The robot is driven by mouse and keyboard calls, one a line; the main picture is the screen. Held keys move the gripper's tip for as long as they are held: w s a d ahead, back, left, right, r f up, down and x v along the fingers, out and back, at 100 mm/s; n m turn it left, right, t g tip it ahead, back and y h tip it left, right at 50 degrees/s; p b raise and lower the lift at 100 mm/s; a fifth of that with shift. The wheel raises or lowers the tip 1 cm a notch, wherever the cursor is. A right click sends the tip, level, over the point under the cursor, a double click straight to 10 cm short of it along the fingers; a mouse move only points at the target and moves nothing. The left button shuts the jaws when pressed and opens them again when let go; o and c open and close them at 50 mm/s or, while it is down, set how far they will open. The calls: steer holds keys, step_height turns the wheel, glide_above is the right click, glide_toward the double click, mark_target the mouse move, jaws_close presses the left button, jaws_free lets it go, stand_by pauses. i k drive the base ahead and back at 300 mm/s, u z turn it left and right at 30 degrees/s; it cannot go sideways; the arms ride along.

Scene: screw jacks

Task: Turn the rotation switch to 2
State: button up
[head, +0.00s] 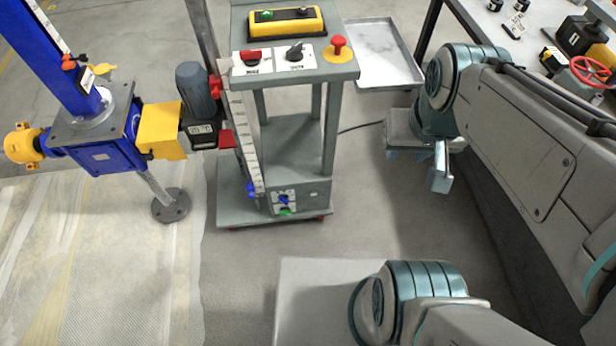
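A grey control stand carries a white-labelled panel on its top. On the panel sit a black rotary switch (294,51) and, left of it, a red switch (250,57). The labels are too small to read, so I cannot tell which position either switch points to. My gripper (416,170) hangs to the right of the stand, lower in the picture than the panel and well apart from both switches. Its fingers look spread apart with nothing between them. Part of the gripper is hidden by its own body.
A red mushroom button (338,45) stands right of the black switch. A yellow box (287,22) lies behind. A lower box (286,201) has blue and green knobs. A blue screw jack (98,150) stands left. A metal tray (385,55) is behind right. Floor before the stand is clear.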

mark_target(284, 210)
steer(key=z, duration=0.1)
steer(key=k, duration=0.95)
steer(key=u, duration=1.35)
steer(key=i, duration=0.5)
steer(key=u, duration=0.1)
